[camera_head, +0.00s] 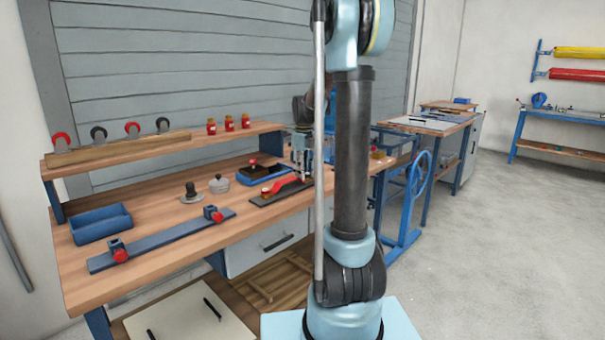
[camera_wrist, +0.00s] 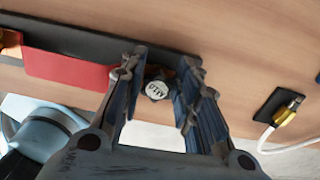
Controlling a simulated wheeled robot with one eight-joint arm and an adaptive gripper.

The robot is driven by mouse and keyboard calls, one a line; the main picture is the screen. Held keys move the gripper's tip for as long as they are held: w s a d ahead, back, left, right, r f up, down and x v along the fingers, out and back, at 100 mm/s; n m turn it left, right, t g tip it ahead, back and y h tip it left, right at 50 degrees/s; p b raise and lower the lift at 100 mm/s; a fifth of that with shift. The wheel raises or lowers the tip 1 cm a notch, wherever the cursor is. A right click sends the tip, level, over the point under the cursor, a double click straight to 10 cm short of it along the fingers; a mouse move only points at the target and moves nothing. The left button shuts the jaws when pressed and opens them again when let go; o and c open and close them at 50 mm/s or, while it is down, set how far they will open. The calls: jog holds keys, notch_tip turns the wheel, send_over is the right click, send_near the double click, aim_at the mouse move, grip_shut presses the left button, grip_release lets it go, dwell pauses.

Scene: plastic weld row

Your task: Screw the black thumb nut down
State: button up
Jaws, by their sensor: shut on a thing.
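My gripper (camera_head: 301,168) is low over the right part of the bench in the head view, at the right end of a red bar (camera_head: 288,185) on a dark base plate (camera_head: 262,200). In the wrist view, the fingers of my gripper (camera_wrist: 160,68) close on a small dark piece, which I take to be the black thumb nut (camera_wrist: 155,74). A round silvery end with markings (camera_wrist: 157,90) shows between the fingers. The red bar (camera_wrist: 68,70) lies just left of the fingers. The fingers hide most of the nut, and I cannot tell how far down it sits.
A blue-rimmed black tray (camera_head: 246,176) stands behind the plate. A grey-lidded pot (camera_head: 219,184), a blue rail with red knobs (camera_head: 165,240) and a blue bin (camera_head: 101,223) stand to the left. A brass-coloured fitting with a white cable (camera_wrist: 287,110) lies right of my fingers.

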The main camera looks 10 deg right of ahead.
jog(key=shift+d+m, duration=0.15)
jog(key=shift+m, duration=0.95)
jog(key=o, duration=0.8)
